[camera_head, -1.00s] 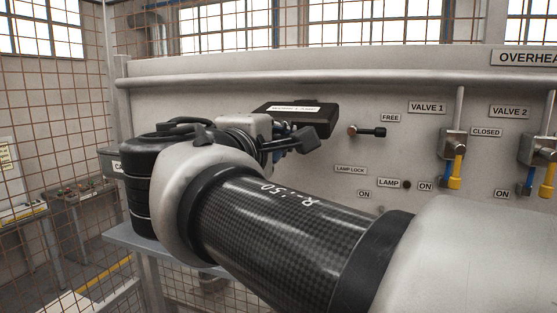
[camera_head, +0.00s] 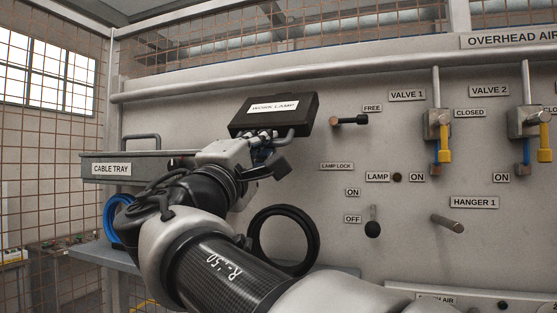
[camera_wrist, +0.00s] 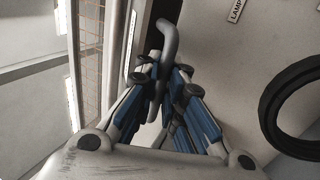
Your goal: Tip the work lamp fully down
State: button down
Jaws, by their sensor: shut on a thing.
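The work lamp (camera_head: 305,112) is a dark box with a white label on its upper face, mounted on the grey panel and tilted toward me. A grey bar handle (camera_head: 291,139) runs along its lower front edge. My gripper (camera_head: 262,152) is at this handle, just below the lamp. In the wrist view the blue and grey fingers of my gripper (camera_wrist: 161,78) are shut on the handle (camera_wrist: 168,42), which curves up between them. The gripped part is partly hidden by the fingers. The lamp lock knob (camera_head: 350,121) points sideways beneath the FREE label.
A cable tray (camera_head: 95,169) juts out to the left. A black ring (camera_head: 312,240) hangs right of my arm, also large in the wrist view (camera_wrist: 272,110). A lamp switch (camera_head: 372,228) is near OFF. Valves and a hanger peg (camera_head: 447,223) are further right.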

jog(key=shift+w+d+f+b, duration=0.3)
jog(key=shift+w+f+b, duration=0.55)
jog(key=shift+w, duration=0.05)
jog(key=shift+w+d+f+b, duration=0.3)
jog(key=shift+w+f+b, duration=0.5)
jog(key=shift+w+b, duration=0.05)
jog(key=c, duration=2.1)
grip_release()
jog(key=shift+c, duration=0.2)
jog(key=shift+o, duration=0.7)
jog(key=shift+r, duration=0.1)
jog(key=shift+s, duration=0.15)
jog(key=v, duration=1.2)
